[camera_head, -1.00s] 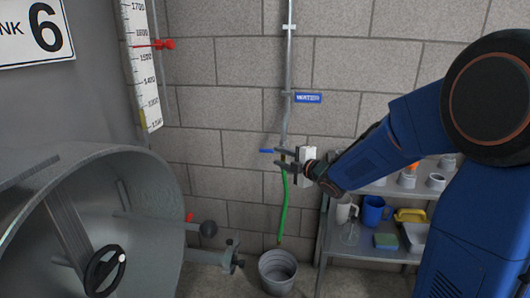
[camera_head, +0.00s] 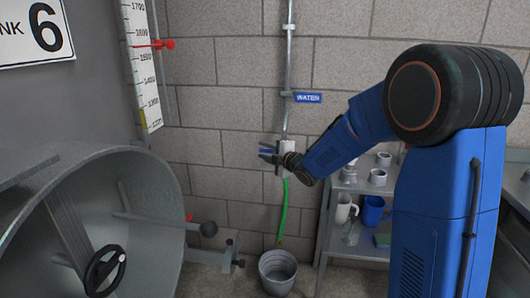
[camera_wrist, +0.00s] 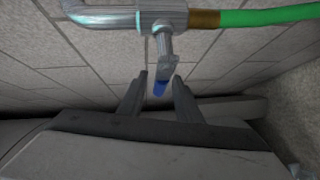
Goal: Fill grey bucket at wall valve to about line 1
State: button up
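In the wrist view the lever (camera_wrist: 159,88) lies between the fingertips of my gripper (camera_wrist: 160,82), with a gap showing on each side. My gripper (camera_head: 268,152) is open at the valve in the head view and partly covers it. The valve body (camera_wrist: 163,20) shows at the top of the wrist view. A green hose (camera_head: 283,210) hangs from the valve to just above the grey bucket (camera_head: 278,285) on the floor. I cannot make out a water level or line marks in it.
A blue WATER sign (camera_head: 308,98) hangs beside the pipe (camera_head: 287,60). A metal shelf (camera_head: 335,225) with jugs and cups stands to the right. A large tank door (camera_head: 150,220) with a handwheel (camera_head: 104,270) is at the left.

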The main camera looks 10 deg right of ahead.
grip_shut()
jog(key=shift+r, duration=0.1)
jog(key=m+t, duration=0.1)
jog(key=r+m+t+y, duration=0.1)
jog(key=r+m+t, duration=0.1)
jog(key=shift+s+d+r, duration=0.1)
jog(key=shift+d+r, duration=0.05)
jog(key=shift+d, duration=0.1)
jog(key=shift+s+d+r+m+t, duration=0.1)
jog(key=shift+d+r+m+t, duration=0.2)
jog(key=shift+m+t, duration=0.35)
jog(key=shift+s+d+r+m+t, duration=0.15)
jog(key=shift+r+m+t, duration=0.3)
jog(key=shift+m, duration=0.3)
jog(key=shift+d+r+m+t, duration=0.2)
jog(key=shift+r+m+t, duration=0.1)
jog(key=shift+m+t, duration=0.35)
grip_release()
